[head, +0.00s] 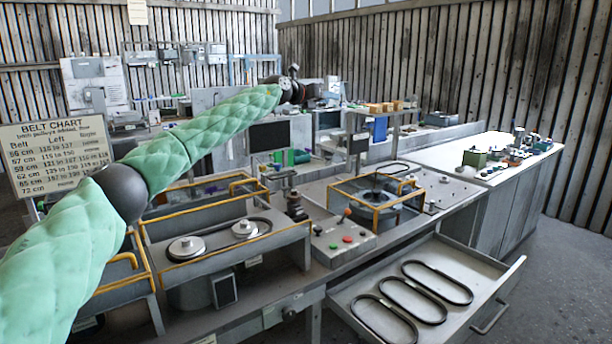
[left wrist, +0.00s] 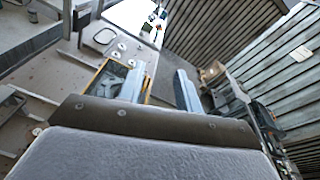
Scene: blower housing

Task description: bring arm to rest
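My left arm (head: 200,130), in a green quilted sleeve, reaches up across the head view from the lower left. My left gripper (head: 308,92) is small and dark at its far end, held in the air above the benches. In the left wrist view its two fingers (left wrist: 159,82) stand apart with nothing between them. The bench and a yellow-edged frame show beyond and below the fingers, apart from them. My right arm and right gripper are not in view.
An open drawer (head: 350,306) at the front right holds three black belts (head: 413,299). Yellow-railed stations with pulleys (head: 187,247) and a button box (head: 343,243) stand on the bench. A belt chart (head: 55,157) stands at left. Grey floor is clear at right.

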